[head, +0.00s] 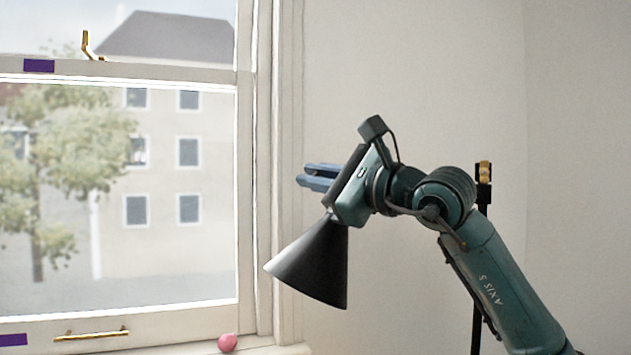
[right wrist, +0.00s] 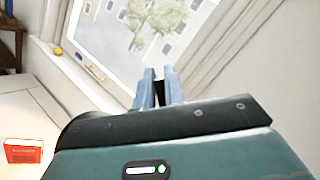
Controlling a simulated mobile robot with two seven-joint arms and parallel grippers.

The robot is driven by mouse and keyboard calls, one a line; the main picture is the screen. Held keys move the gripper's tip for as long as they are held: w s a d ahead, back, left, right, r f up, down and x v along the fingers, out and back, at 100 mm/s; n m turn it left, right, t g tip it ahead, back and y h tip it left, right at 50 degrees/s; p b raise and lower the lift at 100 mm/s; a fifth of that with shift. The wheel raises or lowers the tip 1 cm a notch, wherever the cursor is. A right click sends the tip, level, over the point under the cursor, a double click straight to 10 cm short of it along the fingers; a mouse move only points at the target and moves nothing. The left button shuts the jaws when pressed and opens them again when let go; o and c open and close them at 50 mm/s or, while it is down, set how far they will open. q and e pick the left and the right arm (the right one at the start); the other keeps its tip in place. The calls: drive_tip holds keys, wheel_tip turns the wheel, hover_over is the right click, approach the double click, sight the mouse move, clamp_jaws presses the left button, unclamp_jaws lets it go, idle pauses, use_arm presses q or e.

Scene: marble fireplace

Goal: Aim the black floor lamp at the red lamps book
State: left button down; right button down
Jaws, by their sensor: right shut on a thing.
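The black floor lamp's cone shade (head: 310,265) hangs in front of the window's right edge in the head view, its wide mouth tilted down to the left. Its thin black pole (head: 476,330) stands behind my right arm, with a brass joint at the top. My right gripper (head: 312,177), with blue fingers, is at the shade's upper end. In the right wrist view the fingers (right wrist: 159,88) are nearly together with a dark piece of the lamp between them; the hold is partly hidden. A red book (right wrist: 24,151) lies on a pale surface at lower left there. My left gripper is out of view.
A sash window (head: 120,312) with brass fittings fills the left of the head view. A pink ball (head: 227,342) sits on its sill. A yellow round thing (right wrist: 58,51) is near the window in the wrist view. Bare wall is behind the lamp.

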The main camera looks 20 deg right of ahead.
drive_tip(key=shift+r, duration=0.1)
drive_tip(key=c, duration=1.5)
unclamp_jaws()
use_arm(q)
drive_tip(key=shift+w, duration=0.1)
use_arm(e)
drive_tip(key=shift+s+d, duration=0.1)
drive_tip(key=shift+s+d, duration=0.2)
drive_tip(key=shift+s, duration=0.05)
use_arm(q)
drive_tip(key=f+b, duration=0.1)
drive_tip(key=b, duration=0.1)
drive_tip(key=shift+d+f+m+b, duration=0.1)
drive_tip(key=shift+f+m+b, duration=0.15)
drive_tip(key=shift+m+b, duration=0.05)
use_arm(e)
drive_tip(key=v, duration=1.2)
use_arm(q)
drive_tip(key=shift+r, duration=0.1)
use_arm(e)
drive_tip(key=shift+s, duration=0.15)
